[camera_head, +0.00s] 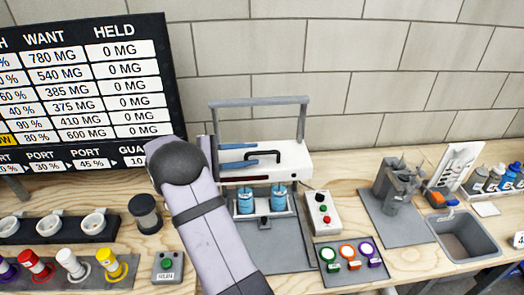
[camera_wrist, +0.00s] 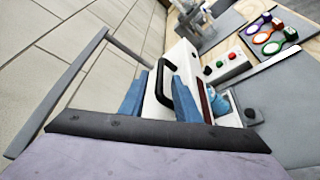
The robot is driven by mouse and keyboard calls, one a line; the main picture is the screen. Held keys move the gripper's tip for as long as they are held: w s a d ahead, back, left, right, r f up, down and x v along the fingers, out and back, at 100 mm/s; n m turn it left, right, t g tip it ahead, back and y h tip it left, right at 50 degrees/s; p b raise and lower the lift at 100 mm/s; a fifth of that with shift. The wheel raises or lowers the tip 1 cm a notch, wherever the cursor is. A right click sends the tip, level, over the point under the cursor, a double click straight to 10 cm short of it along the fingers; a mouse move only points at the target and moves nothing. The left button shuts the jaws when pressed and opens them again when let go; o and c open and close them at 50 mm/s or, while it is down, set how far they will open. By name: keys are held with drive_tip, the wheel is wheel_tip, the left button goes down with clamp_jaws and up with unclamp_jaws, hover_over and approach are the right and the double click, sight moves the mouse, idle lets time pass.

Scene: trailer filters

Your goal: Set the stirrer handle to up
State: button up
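The stirrer is a white box (camera_head: 298,169) above two blue-filled jars (camera_head: 245,202). A black bracket-shaped handle (camera_head: 270,152) is on the white box and also shows in the wrist view (camera_wrist: 185,103). A grey U-shaped bar (camera_head: 258,101) stands upright behind the box; it also shows in the wrist view (camera_wrist: 65,85). I cannot tell which is named the stirrer handle. My gripper (camera_head: 257,153) is open, its two blue fingers apart near the black handle. In the wrist view the fingers (camera_wrist: 156,70) flank that handle's near part; contact is unclear.
A control box (camera_head: 322,212) with red and green buttons stands right of the stirrer. Colour-ringed scoops (camera_head: 347,252) lie in front of it. A dark jar (camera_head: 145,213) and cups (camera_head: 94,222) are at left. A grey sink (camera_head: 466,239) is at right.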

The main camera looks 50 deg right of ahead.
sight(258, 153)
drive_tip(key=shift+p+x, duration=0.85)
drive_tip(key=shift+x, duration=1.6)
clamp_jaws()
